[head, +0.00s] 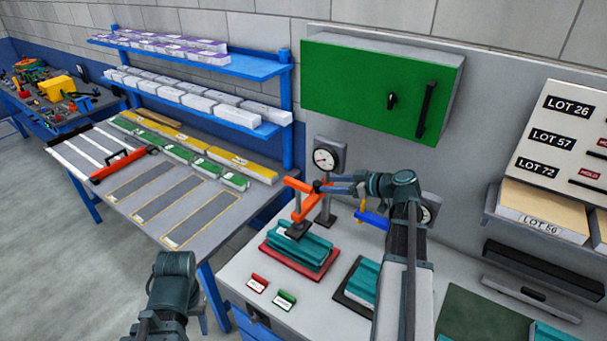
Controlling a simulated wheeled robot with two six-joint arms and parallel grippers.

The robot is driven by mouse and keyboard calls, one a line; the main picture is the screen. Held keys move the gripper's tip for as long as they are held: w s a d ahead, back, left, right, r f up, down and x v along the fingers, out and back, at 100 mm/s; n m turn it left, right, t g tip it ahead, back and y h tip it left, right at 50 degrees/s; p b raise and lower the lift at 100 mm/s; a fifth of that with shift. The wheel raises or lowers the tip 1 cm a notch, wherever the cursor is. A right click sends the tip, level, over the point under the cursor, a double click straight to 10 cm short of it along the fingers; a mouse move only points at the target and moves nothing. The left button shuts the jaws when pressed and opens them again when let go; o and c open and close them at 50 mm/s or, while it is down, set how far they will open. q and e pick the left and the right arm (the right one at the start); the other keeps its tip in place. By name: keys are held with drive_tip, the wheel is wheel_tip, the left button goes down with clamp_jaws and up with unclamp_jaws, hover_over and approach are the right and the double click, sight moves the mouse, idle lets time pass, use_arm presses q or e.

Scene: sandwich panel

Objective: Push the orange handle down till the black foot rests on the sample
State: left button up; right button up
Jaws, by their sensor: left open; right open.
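The orange handle (300,186) of a small press stands on the bench at the centre of the head view. Below it, the black foot (295,231) is over the teal sample (302,250); I cannot tell if they touch. The sample lies on a red tray (267,248). My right gripper (325,186) reaches in from the right, open, its fingertips beside the handle's right end; contact is unclear. My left arm shows at the lower left, well away from the press, with its gripper outside the picture.
A blue handle (373,219) and a dark tray (345,296) with another teal piece are to the right. Red (259,281) and green (286,298) markers lie in front. A gauge (325,158) and green cabinet (375,85) are behind. The left table (105,193) holds strips.

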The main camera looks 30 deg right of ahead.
sight(298, 183)
drive_tip(key=b+x, duration=0.5)
drive_tip(key=x, duration=0.7)
drive_tip(key=shift+w+f, duration=0.1)
drive_tip(key=shift+w, duration=0.2)
drive_tip(key=shift+w+a+f, duration=0.15)
drive_tip(key=shift+w+a, duration=0.2)
drive_tip(key=shift+w, duration=0.2)
clamp_jaws()
wheel_tip(298, 183, down, 6)
drive_tip(key=b, duration=0.6)
drive_tip(key=shift+s+f+b, duration=0.1)
drive_tip(key=shift+f+b, duration=0.1)
drive_tip(key=shift+b, duration=0.2)
drive_tip(key=shift+r, duration=0.1)
